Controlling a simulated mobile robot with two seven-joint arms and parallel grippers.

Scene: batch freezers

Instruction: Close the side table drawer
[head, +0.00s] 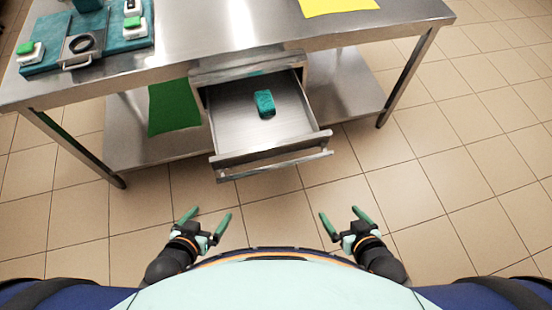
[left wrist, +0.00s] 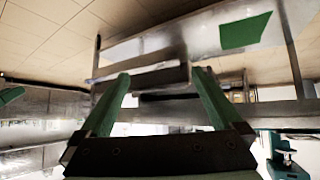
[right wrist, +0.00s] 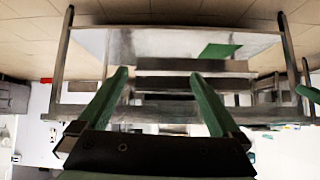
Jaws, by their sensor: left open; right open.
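The steel side table (head: 230,40) stands in front of me, and its drawer (head: 240,132) is pulled out toward me. The drawer has a bar handle (head: 276,166) along its front. A teal block (head: 265,104) lies inside the drawer. My left gripper (head: 204,218) is open and empty, short of the drawer front and a little left of it. My right gripper (head: 342,216) is open and empty, short of the drawer front and to its right. The drawer front also shows between the fingers in the left wrist view (left wrist: 142,78) and the right wrist view (right wrist: 190,84).
A teal tray (head: 88,42) with small green-topped items sits on the tabletop at left, and a yellow sheet (head: 338,5) lies at the back. A green sheet (head: 173,107) is on the lower shelf left of the drawer. The tiled floor before the drawer is clear.

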